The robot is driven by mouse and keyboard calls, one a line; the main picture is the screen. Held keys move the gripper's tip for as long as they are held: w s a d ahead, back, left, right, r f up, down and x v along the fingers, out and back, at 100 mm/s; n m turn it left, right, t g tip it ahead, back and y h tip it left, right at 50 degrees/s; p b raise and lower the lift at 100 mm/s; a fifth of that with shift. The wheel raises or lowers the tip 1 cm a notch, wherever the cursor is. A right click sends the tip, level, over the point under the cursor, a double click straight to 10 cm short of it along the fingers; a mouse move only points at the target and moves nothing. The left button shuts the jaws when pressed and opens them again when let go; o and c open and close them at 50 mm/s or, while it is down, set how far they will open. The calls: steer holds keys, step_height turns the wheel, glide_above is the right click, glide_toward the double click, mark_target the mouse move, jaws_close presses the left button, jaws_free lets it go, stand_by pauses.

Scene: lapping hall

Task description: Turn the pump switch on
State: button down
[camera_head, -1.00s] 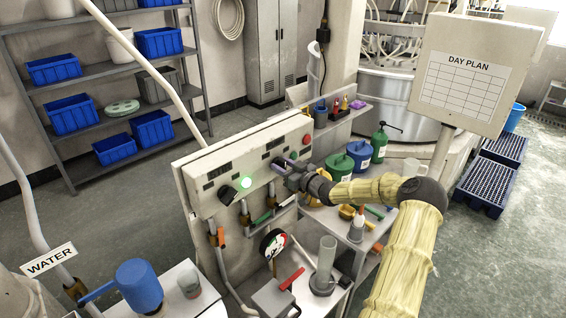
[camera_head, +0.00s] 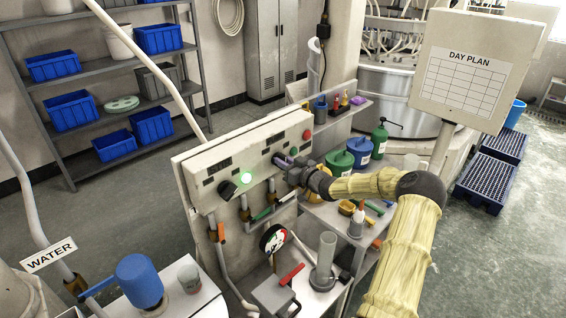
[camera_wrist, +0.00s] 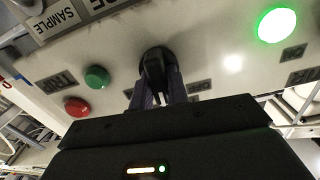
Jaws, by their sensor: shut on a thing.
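The control panel (camera_head: 205,208) stands at the middle of the head view, with labels, buttons and knobs on its face. My gripper (camera_head: 282,161) is at the panel front, right of a lit green lamp (camera_head: 246,178). In the wrist view my gripper's fingers (camera_wrist: 157,97) are closed around a black rotary knob (camera_wrist: 153,60), one finger on each side. The knob's label is partly hidden, so I cannot read its setting. The lit lamp also shows in the wrist view (camera_wrist: 277,24). Another black knob (camera_head: 228,189) sits left of the lamp, clear of my gripper.
A green button (camera_wrist: 97,77) and a red button (camera_wrist: 77,107) sit beside the held knob. Below the panel are a gauge (camera_head: 273,238) and a clear cylinder (camera_head: 326,262). A DAY PLAN board (camera_head: 468,75) stands right of my arm.

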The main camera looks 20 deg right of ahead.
steer(key=m, duration=0.5)
steer(key=shift+w+d+m+b, duration=0.1)
steer(key=shift+m+b, duration=0.2)
steer(key=m+p, duration=0.1)
steer(key=m, duration=0.4)
steer(key=shift+d+m, duration=0.1)
steer(key=shift+m, duration=0.2)
steer(key=shift+f, duration=0.1)
steer(key=c, duration=1.4)
jaws_free()
steer(key=shift+o, duration=0.2)
steer(key=b+v, duration=0.6)
steer(key=v, duration=1.1)
